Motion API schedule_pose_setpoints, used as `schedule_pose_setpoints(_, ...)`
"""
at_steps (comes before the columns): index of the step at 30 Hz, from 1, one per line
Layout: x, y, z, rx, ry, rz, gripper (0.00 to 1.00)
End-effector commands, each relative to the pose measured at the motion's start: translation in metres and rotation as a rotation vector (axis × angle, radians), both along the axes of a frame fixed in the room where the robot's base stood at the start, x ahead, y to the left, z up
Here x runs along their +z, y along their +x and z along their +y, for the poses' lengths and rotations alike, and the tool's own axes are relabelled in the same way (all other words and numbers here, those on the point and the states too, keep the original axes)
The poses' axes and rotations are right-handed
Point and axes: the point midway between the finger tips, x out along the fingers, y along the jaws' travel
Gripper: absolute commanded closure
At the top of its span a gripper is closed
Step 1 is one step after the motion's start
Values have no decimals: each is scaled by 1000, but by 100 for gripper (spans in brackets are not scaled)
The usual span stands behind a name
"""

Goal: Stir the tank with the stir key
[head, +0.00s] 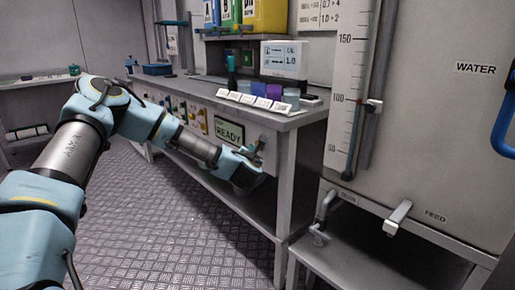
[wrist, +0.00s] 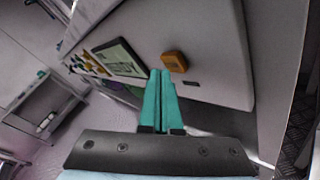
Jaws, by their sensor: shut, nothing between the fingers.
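My gripper (head: 258,152) is in front of the bench's front panel, right of the READY display (head: 229,133). In the wrist view its teal fingers (wrist: 161,74) are together with nothing between them. An orange rounded key (wrist: 174,61) on the panel is just right of the fingertips; it may be the stir key, but no label on it can be read. I cannot tell whether the fingers touch it. The large pale tank (head: 450,130) marked WATER stands at the right with a level scale. Whether this is the tank to stir is unclear.
The bench top (head: 210,86) holds several small cups behind white labels (head: 252,101) and a white box (head: 284,60). Coloured containers (head: 265,15) marked with letters stand on a shelf above. The floor (head: 170,225) is clear.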

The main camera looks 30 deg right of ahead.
Motion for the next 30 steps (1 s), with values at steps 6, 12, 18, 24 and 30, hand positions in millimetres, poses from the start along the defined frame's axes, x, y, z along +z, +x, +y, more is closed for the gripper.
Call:
schedule_pose_setpoints(6,0,1,-3,0,0,0,100)
schedule_pose_setpoints(12,0,1,-3,0,0,0,100)
schedule_pose_setpoints(18,0,1,-5,0,0,0,100)
schedule_pose_setpoints(24,0,1,-7,0,0,0,100)
schedule_pose_setpoints(30,0,2,-9,0,0,0,100)
